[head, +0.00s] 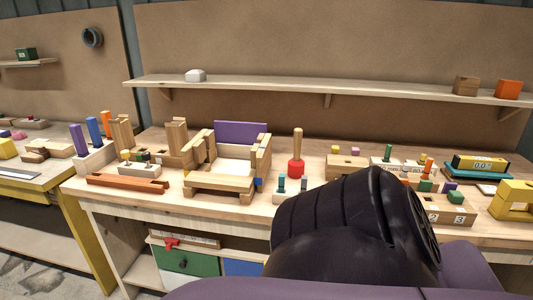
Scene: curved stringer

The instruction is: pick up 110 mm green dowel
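Several coloured dowels stand in wooden holders on the workbench (240,200). A green peg (388,152) stands in a pale block at the right of the bench, near yellow and orange pegs. Dark teal pegs (281,184) stand in a small block at the front middle. Small green and yellow pegs (138,156) stand in a low block at the left. I cannot tell which of these is the 110 mm green dowel. Neither of my grippers is in view. A black link of my arm covers the front right of the bench and may hide things.
A wooden frame with a purple back panel (240,132) fills the bench's middle, beside a red-based mallet (297,165). A reddish-brown bar (127,184) lies at front left. A shelf (330,90) runs above. Bare bench shows along the front edge, left of my arm.

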